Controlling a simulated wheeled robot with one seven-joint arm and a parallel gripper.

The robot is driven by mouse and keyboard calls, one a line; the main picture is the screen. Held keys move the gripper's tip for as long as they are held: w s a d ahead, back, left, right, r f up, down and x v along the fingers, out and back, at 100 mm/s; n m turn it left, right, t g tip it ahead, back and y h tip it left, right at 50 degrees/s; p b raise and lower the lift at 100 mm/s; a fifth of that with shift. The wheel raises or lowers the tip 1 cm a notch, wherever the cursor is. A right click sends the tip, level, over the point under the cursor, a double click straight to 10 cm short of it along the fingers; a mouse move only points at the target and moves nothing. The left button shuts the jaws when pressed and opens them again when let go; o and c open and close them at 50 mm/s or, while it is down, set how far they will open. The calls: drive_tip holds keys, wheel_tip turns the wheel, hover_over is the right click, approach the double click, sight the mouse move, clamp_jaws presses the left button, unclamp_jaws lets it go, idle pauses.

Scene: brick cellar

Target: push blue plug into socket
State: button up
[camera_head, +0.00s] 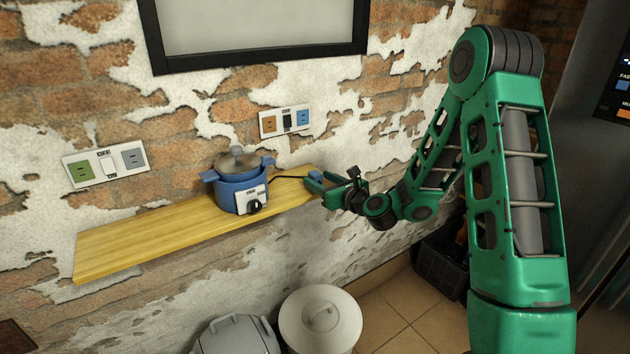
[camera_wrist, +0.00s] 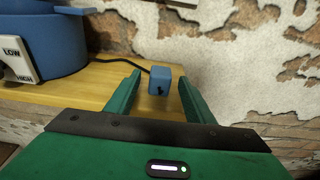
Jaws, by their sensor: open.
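The blue plug (camera_wrist: 160,80) lies on the wooden shelf, with its dark cord running left toward the blue cooker. In the wrist view it sits between the tips of my gripper (camera_wrist: 160,95), with a gap to each finger. In the head view the plug (camera_head: 315,176) is at the shelf's right end, right by my gripper (camera_head: 318,186). My gripper is open and holds nothing. On the wall above the shelf, the right socket plate has an orange socket (camera_head: 269,124) and a blue socket (camera_head: 303,117). The left plate has a green socket (camera_head: 82,170) and a grey socket (camera_head: 133,158).
The blue cooker (camera_head: 238,185) with a lid and dial stands on the shelf (camera_head: 150,232), left of my gripper. A dark-framed panel (camera_head: 260,30) hangs above. Two lidded bins (camera_head: 320,318) stand below. A black crate (camera_head: 440,262) is on the floor at right.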

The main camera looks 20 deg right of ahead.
sight(319, 175)
drive_tip(key=shift+w+a+f, duration=0.1)
drive_tip(key=shift+w+a, duration=0.05)
drive_tip(key=shift+w, duration=0.45)
drive_tip(key=c, duration=1.1)
drive_tip(key=shift+r, duration=5)
